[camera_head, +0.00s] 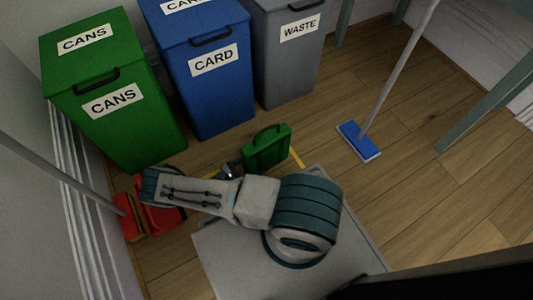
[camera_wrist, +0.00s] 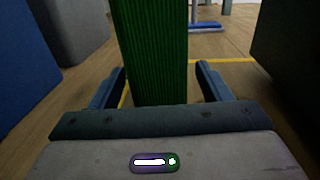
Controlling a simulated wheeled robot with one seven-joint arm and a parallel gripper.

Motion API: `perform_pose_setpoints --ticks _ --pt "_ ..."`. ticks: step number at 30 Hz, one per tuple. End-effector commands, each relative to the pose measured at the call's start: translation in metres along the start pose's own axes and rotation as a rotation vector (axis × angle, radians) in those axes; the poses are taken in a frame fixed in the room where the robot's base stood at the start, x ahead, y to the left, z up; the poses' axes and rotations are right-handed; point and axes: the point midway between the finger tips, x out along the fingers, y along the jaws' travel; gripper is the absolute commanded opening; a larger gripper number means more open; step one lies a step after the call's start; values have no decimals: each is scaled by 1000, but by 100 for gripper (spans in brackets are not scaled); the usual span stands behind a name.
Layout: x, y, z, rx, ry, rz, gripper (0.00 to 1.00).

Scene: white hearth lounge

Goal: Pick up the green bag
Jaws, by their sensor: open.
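The green bag (camera_head: 267,149) stands upright on the wooden floor in front of the blue and grey bins, its handle on top. In the wrist view the green bag (camera_wrist: 156,50) rises between the two fingers of my gripper (camera_wrist: 160,88). The fingers are apart, with a gap on each side of the bag. In the head view my gripper (camera_head: 230,172) is mostly hidden by my arm, low and just left of the bag.
A green cans bin (camera_head: 130,135), a blue card bin (camera_head: 208,105) and a grey waste bin (camera_head: 285,75) stand behind. A blue mop (camera_head: 358,142) is to the right. A red dustpan (camera_head: 160,215) lies at left.

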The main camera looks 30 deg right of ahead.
Motion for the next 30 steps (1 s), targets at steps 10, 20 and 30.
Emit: perform_pose_setpoints --ticks 10,20,30 --pt "32 1 -1 1 1 -1 71" --pt "31 1 -1 1 1 -1 21" --pt "31 1 4 2 0 -1 15"
